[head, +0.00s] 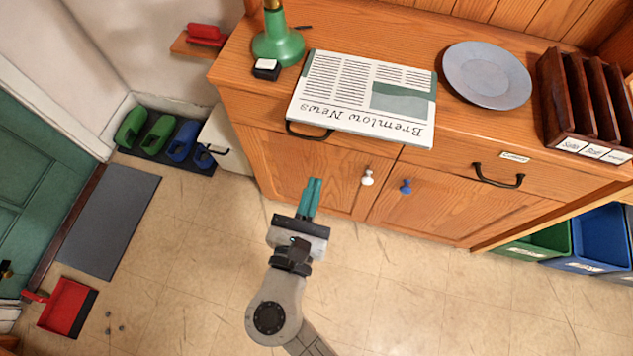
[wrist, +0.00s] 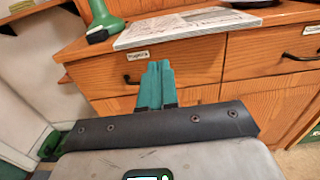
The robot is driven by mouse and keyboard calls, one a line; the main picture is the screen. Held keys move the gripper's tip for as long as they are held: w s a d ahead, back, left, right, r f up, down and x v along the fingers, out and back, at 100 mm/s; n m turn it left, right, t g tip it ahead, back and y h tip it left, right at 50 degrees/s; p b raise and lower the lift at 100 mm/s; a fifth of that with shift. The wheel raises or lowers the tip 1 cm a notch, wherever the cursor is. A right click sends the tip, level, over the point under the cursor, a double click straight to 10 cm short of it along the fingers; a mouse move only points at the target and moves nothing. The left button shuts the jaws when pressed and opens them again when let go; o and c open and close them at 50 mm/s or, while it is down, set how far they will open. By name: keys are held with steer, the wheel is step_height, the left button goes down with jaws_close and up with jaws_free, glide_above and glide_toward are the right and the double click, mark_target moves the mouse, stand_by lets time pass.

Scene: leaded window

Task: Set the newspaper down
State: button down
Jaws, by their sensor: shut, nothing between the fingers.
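The newspaper (head: 340,90), headed "Bremlow News", lies flat on top of the wooden cabinet (head: 260,80). Its front edge sticks out a little over the cabinet's front, above a drawer handle. It also shows edge-on in the wrist view (wrist: 185,27). My gripper (head: 313,184) is in front of the cabinet doors, apart from the newspaper and nearer to me. Its teal fingers are together with nothing between them, and they also show in the wrist view (wrist: 158,68).
A green lamp base (head: 278,46) stands left of the newspaper, with a small black-and-white object (head: 266,69) beside it. A grey plate (head: 487,74) and a wooden letter rack (head: 585,100) are to the right. Open floor lies before the cabinet; bins (head: 590,245) stand at right.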

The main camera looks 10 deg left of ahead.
glide_toward(337, 113)
steer(key=w, duration=0.3)
steer(key=shift+w+f, duration=0.15)
steer(key=shift+w, duration=0.15)
steer(key=w+b, duration=0.1)
steer(key=w, duration=0.5)
steer(key=shift+w+d, duration=0.15)
steer(key=shift+w, duration=0.1)
steer(key=shift+s, duration=0.1)
